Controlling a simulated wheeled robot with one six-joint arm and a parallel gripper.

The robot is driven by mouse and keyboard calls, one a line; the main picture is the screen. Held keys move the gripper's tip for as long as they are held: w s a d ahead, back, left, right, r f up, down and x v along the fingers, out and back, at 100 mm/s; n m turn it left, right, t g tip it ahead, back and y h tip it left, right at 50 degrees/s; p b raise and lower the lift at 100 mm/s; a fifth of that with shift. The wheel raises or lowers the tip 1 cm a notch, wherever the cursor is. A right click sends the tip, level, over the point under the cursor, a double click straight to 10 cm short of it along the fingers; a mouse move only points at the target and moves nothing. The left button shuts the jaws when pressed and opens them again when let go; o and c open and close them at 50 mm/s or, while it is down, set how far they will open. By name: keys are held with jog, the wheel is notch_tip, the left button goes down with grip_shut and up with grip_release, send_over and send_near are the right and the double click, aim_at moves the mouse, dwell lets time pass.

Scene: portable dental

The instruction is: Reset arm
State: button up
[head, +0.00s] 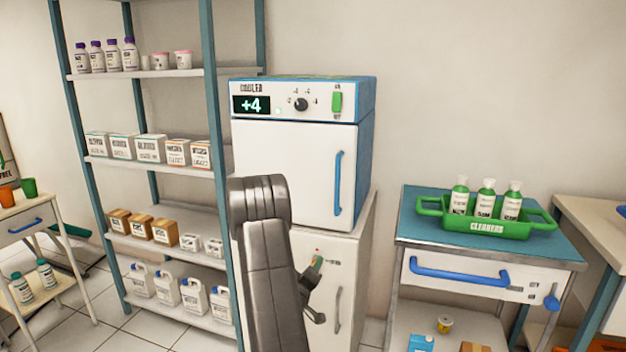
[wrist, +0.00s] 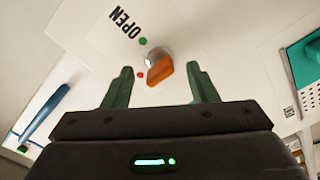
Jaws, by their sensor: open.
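My gripper (wrist: 161,70) is open in the wrist view, its two green fingers spread apart with nothing held between them. Beyond the fingertips, an orange knob (wrist: 161,75) with a grey hub sits on a white panel (wrist: 210,35). The knob appears between the fingers; I cannot tell how far away it is. A green dot, a red dot and the word OPEN are beside it. In the head view my arm rises in front of the lower white cabinet (head: 344,285) and covers part of its front. The gripper is mostly hidden behind the arm there.
A cooler (head: 300,165) showing +4 stands on the cabinet. A stocked shelf rack (head: 212,180) is on the left. A cart (head: 415,228) with a green tray of bottles (head: 485,225) is on the right. In the wrist view a blue handle (wrist: 45,110) is at left.

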jog(key=m+b, duration=0.2)
jog(key=m, duration=0.8)
jog(key=shift+m, duration=0.3)
dwell(0.4)
